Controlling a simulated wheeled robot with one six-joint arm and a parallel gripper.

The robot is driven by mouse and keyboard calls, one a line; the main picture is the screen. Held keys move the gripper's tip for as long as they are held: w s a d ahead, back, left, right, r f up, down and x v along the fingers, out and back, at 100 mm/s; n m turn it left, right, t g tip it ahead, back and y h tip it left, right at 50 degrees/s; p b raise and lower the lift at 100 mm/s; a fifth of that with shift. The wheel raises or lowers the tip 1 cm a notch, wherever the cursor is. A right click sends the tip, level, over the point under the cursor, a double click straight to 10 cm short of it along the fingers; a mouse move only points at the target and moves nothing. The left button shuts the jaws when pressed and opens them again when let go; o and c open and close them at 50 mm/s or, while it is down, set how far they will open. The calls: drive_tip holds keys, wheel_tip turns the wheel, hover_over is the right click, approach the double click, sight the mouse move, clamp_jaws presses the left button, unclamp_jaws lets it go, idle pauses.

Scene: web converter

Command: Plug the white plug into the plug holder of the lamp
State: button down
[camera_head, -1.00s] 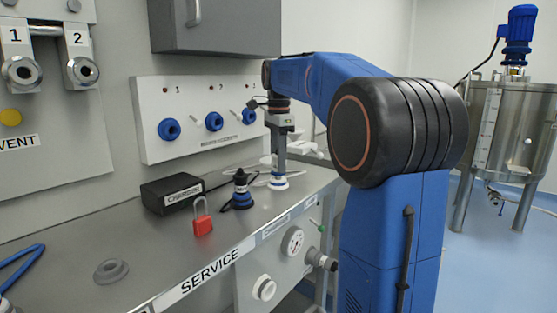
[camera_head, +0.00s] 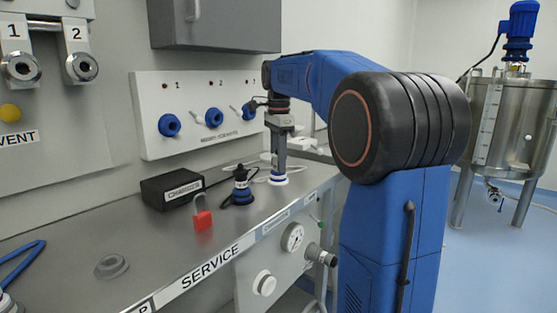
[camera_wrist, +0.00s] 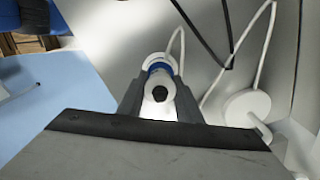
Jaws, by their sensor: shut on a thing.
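My gripper (camera_head: 278,168) points down over the far end of the steel bench. Its jaws are shut on a white plug with a blue band (camera_head: 278,179), which is low at the bench top; I cannot tell whether it touches. In the wrist view the plug (camera_wrist: 159,74) sits between the two fingers (camera_wrist: 159,98), with a dark round end toward the camera and a white cable curving from behind it. A white round piece with a white rod or cable (camera_wrist: 246,107) lies right of the fingers. I cannot clearly make out the lamp or its plug holder.
A dark plug-like piece with blue rings (camera_head: 242,188) stands left of my gripper. A red padlock (camera_head: 202,219), a black box (camera_head: 171,191) and a grey ring (camera_head: 111,266) are also on the bench (camera_head: 65,275).

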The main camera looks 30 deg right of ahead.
drive_tip(key=shift+f, duration=0.2)
drive_tip(key=c, duration=1.2)
unclamp_jaws()
drive_tip(key=shift+r, duration=0.1)
wheel_tip(320, 180, up, 17)
drive_tip(key=shift+r, duration=0.1)
drive_tip(key=shift+s, duration=0.1)
